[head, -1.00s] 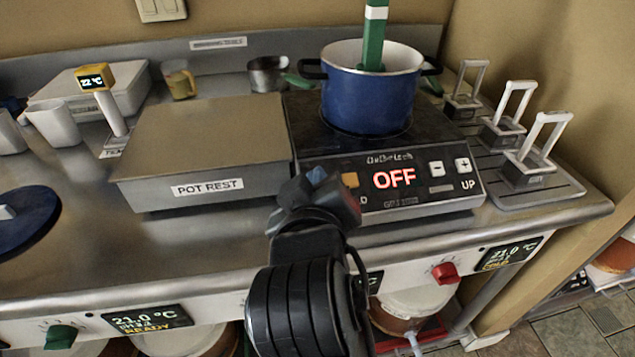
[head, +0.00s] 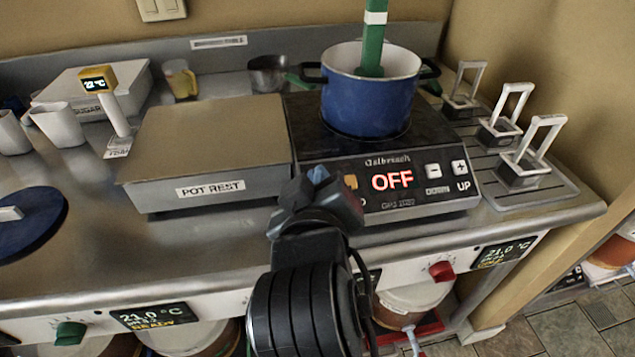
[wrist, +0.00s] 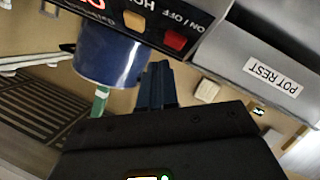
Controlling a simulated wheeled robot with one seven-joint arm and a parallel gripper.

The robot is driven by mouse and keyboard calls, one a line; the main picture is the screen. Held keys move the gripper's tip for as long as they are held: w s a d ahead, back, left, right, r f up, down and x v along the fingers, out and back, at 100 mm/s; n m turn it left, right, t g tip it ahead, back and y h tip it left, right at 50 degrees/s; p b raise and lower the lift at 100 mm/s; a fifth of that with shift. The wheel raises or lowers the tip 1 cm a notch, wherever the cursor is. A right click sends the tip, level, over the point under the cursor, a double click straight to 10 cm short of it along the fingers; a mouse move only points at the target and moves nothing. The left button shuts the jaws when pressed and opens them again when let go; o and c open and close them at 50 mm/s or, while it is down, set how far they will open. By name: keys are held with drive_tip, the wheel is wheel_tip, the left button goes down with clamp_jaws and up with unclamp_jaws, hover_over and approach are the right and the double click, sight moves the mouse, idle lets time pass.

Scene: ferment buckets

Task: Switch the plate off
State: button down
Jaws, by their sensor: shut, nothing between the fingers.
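The hot plate (head: 430,140) is on the counter, and its front display (head: 392,179) reads OFF in red. In the wrist view, which is upside down, the red ON/OFF button (wrist: 174,39) and the orange HOLD button (wrist: 132,19) show on its panel. My gripper (head: 325,180) is in front of the panel's left end, hiding the red button in the head view. Its fingers (wrist: 157,70) are shut and empty, apart from the red button in the wrist view. A blue pot (head: 368,103) with a green-handled tool (head: 373,45) stands on the plate.
The POT REST block (head: 205,150) is left of the plate. A rack with white-handled holders (head: 520,165) is on the right. A blue lid (head: 35,222) lies at the left. Knobs and small displays line the counter's front face below my gripper.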

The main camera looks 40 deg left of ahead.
drive_tip(key=r+p, duration=0.1)
drive_tip(key=s+d+r+p, duration=0.1)
drive_tip(key=r+p, duration=0.1)
drive_tip(key=s+d+r+p, duration=0.1)
drive_tip(key=r+p, duration=0.1)
idle(0.3)
drive_tip(key=shift+w, duration=0.1)
idle(0.5)
drive_tip(key=s+d+f+m+h, duration=0.15)
drive_tip(key=d+f, duration=0.25)
drive_tip(key=d, duration=0.4)
drive_tip(key=s+d+f+m+t, duration=0.15)
drive_tip(key=d+f, duration=0.25)
drive_tip(key=d, duration=0.5)
drive_tip(key=s+d+f+m+h, duration=0.1)
drive_tip(key=s+d+f+m, duration=0.15)
drive_tip(key=d+f, duration=0.4)
drive_tip(key=s+d+r+m+h, duration=0.3)
drive_tip(key=s+d+m, duration=0.1)
drive_tip(key=s+d, duration=0.5)
drive_tip(key=s+d+r+m+t+h, duration=0.1)
drive_tip(key=s+d+r+m+h, duration=0.2)
drive_tip(key=s+d, duration=0.6)
drive_tip(key=s+r+m, duration=0.1)
drive_tip(key=s+m, duration=0.1)
drive_tip(key=s, duration=0.1)
drive_tip(key=shift+d+r, duration=0.15)
drive_tip(key=shift+d, duration=0.05)
